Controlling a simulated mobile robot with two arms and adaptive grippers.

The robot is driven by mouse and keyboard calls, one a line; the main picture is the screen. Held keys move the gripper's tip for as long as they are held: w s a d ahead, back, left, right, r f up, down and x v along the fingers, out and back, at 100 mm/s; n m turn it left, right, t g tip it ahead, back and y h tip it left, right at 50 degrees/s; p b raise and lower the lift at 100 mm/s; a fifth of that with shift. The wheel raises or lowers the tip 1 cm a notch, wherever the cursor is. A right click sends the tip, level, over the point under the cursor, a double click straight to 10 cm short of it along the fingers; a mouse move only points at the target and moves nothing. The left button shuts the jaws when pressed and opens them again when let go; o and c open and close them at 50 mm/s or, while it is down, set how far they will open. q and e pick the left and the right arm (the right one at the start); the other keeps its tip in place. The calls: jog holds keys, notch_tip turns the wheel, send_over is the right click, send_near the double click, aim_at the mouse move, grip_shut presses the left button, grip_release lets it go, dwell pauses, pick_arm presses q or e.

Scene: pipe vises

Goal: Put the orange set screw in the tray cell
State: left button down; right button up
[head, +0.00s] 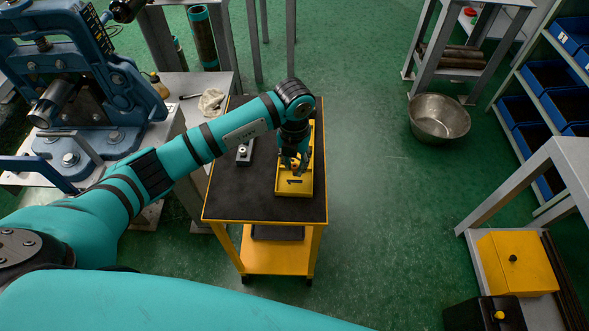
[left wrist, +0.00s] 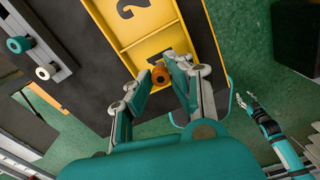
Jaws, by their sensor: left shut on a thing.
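The orange set screw (left wrist: 160,75) is between the fingertips of my left gripper (left wrist: 160,82), which is shut on it. The yellow tray (head: 307,187) lies on the cart's black top. It has cells marked with black numbers, and a 2 and a partly hidden 1 show on the tray in the left wrist view (left wrist: 152,42). In the head view my left gripper (head: 294,165) points down over the tray, above its near part. The gap between the screw and the cell floor is hard to judge. My right gripper (left wrist: 245,97) shows small in the left wrist view, its fingers apart and empty.
A grey block with knobs (head: 244,154) lies on the cart (head: 235,206) left of the tray. A large blue vise (head: 85,90) stands on a bench at left. A metal bowl (head: 439,118) and a yellow box (head: 517,264) are at right. The floor between is clear.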

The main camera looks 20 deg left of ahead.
aim_at(294, 167)
pick_arm(q)
jog(key=shift+s+f, duration=0.15)
jog(key=shift+f, duration=1.45)
jog(key=shift+f, duration=0.2)
jog(key=c, duration=1.2)
grip_release()
jog(key=shift+r, duration=0.1)
notch_tip(294, 167, up, 12)
jog(key=shift+r+b, duration=0.15)
jog(key=shift+b, duration=0.35)
